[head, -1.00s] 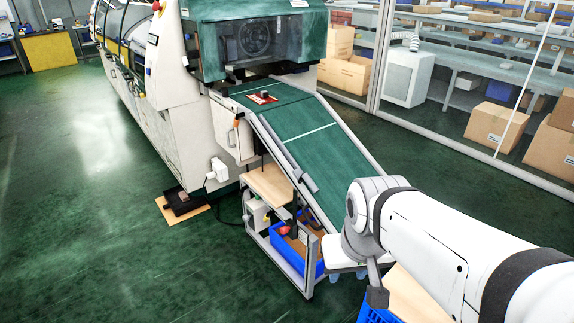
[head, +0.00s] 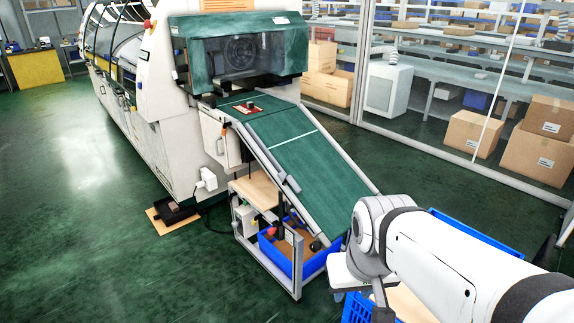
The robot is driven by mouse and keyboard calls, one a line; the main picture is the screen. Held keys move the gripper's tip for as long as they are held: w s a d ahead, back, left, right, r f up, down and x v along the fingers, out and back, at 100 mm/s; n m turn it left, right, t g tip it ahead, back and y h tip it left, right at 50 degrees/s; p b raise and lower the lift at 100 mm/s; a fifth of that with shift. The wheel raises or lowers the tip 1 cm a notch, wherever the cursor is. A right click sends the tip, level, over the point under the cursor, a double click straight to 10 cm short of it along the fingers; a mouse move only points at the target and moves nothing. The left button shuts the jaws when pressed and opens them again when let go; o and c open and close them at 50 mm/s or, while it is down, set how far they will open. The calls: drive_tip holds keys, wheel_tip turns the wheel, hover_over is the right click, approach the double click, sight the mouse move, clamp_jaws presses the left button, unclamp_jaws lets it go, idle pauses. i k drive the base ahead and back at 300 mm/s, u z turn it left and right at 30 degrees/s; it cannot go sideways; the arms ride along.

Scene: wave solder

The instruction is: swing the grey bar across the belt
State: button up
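The green belt (head: 318,165) slopes down from the machine's mouth toward the lower right, with a white line across its upper part. The grey bar (head: 286,181) lies along the belt's left edge, lengthwise with the slope, not across it. A small red board with a dark part (head: 248,109) sits on the flat top of the belt. My arm comes in from the lower right. Its wrist end, with my gripper (head: 383,311) partly cut by the lower edge, is right of and below the belt's foot, apart from the bar. Its finger opening cannot be made out.
Under the belt a frame holds a wooden shelf (head: 255,190) and a blue bin (head: 275,256). A blue crate (head: 357,308) is partly behind my arm. Glass panels and shelves with boxes stand at the back right. Green floor (head: 90,230) is open at the left.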

sight(286, 178)
drive_tip(key=i, duration=0.85)
drive_tip(key=u, duration=0.05)
